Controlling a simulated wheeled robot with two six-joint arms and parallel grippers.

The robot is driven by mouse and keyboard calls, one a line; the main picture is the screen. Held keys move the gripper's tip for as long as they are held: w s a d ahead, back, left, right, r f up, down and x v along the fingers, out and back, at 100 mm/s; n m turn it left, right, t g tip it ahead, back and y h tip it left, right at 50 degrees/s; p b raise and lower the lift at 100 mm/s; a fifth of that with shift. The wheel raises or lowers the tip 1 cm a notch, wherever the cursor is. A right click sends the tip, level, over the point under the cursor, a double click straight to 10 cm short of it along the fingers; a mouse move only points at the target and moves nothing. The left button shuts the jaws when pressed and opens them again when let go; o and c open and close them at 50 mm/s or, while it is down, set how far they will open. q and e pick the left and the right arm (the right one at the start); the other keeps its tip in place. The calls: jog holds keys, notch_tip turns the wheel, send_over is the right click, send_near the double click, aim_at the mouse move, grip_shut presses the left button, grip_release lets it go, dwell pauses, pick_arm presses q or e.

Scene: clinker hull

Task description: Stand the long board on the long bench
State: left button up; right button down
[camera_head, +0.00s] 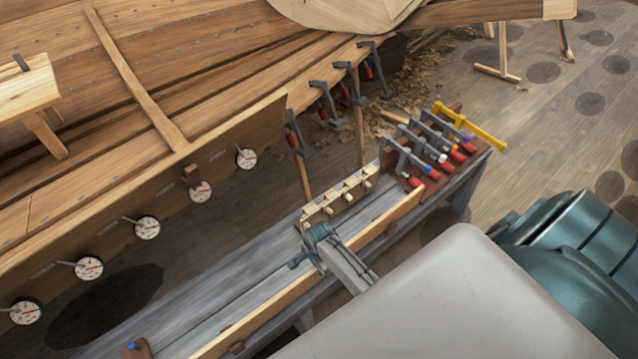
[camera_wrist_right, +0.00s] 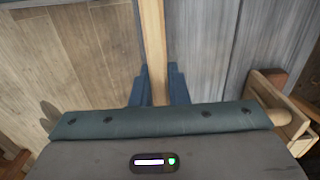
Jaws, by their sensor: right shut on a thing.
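The long board (camera_head: 262,311) is a light wooden strip on edge, running along the near side of the long bench. The long bench (camera_head: 180,308) has a grey, weathered top. My right gripper (camera_head: 322,248) is shut on the board partway along its length. In the right wrist view the board (camera_wrist_right: 152,35) runs upward from between the blue fingers (camera_wrist_right: 156,82), with bench top to its right and floor to its left. I cannot tell whether the board's lower edge touches the bench. My left gripper is not in view.
A rack of clamps (camera_head: 436,150) stands at the bench's far right end. A pegged wooden holder (camera_head: 342,198) lies just behind my right gripper. The planked hull (camera_head: 190,75) with dial-like discs (camera_head: 147,228) and hanging clamps (camera_head: 325,100) lines the back. A brown block (camera_head: 138,348) sits at the near-left end.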

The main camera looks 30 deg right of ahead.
jog(key=shift+w+f, duration=0.1)
jog(key=c, duration=1.3)
grip_release()
notch_tip(320, 180, up, 11)
jog(key=shift+f, duration=0.1)
